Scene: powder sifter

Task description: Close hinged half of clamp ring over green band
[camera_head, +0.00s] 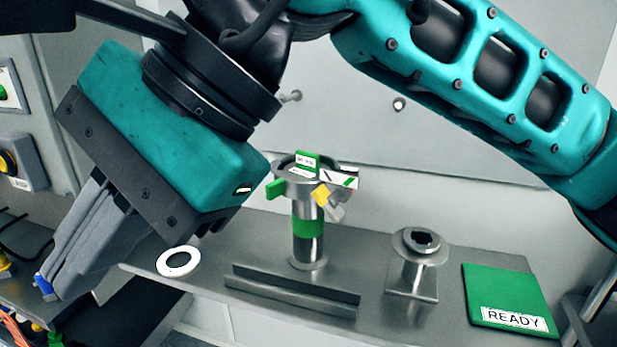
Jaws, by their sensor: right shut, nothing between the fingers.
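A steel post with a green band (308,228) around it stands on the metal shelf. At its top is a round metal assembly (300,187) with green tabs, a printed label and a yellow-tipped part (322,196) on its right side. I take this for the clamp ring, but I cannot tell which piece is the hinged half or how far it stands open. My right gripper (44,286) is shut and empty at the lower left, well away from the post, its fingers pointing down and left. My left gripper is not in view.
A white ring (178,262) lies on the shelf (375,260) left of the post. A short flanged metal fitting (418,256) and a green READY plate (508,298) are to the right. A raised metal rail (290,287) runs in front of the post.

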